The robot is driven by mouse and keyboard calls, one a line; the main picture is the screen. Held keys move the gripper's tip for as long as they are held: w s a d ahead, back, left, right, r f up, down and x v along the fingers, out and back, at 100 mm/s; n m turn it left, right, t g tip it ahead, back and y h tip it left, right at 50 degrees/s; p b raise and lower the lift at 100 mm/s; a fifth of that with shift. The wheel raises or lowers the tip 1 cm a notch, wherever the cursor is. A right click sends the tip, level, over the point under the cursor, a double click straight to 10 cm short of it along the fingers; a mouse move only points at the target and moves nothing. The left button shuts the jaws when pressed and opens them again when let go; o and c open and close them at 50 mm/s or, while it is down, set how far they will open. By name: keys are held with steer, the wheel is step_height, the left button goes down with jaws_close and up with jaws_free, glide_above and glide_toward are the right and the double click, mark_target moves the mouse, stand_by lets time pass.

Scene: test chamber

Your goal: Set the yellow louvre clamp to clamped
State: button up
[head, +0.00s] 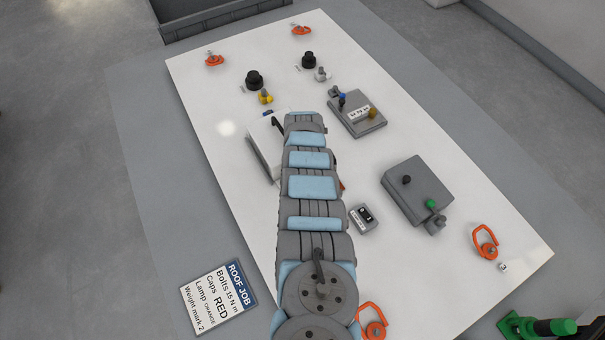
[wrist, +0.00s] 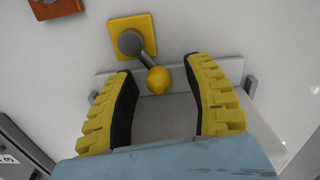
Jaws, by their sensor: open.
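The yellow louvre clamp shows in the wrist view as a yellow square plate (wrist: 133,30) with a grey pivot and a short grey lever. The lever slants down and right to a yellow ball knob (wrist: 161,80). My gripper (wrist: 160,72) is open, with its yellow-ribbed, black-lined fingers on either side of the knob. I see gaps between the knob and both fingers. In the head view my arm covers the gripper, and I cannot make out the clamp there.
A grey-white ledge (wrist: 165,115) lies below the knob in the wrist view. An orange-brown plate (wrist: 52,8) is at upper left. On the white panel in the head view are a white box (head: 263,148), two grey boxes (head: 352,112) (head: 408,195) and several orange rings (head: 486,242).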

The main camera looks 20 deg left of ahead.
steer(key=shift+c, duration=0.2)
jaws_close()
steer(key=shift+w+f+m+b, duration=0.15)
steer(key=shift+w+m+b, duration=0.3)
steer(key=shift+m, duration=0.55)
steer(key=shift+w+d+m+b, duration=0.15)
steer(key=shift+m+b, duration=0.05)
steer(key=shift+m, duration=0.4)
steer(key=shift+w+d+m+b, duration=0.15)
steer(key=shift+m, duration=0.45)
steer(key=shift+o, duration=0.2)
jaws_free()
steer(key=shift+r, duration=0.2)
step_height(320, 180, up, 12)
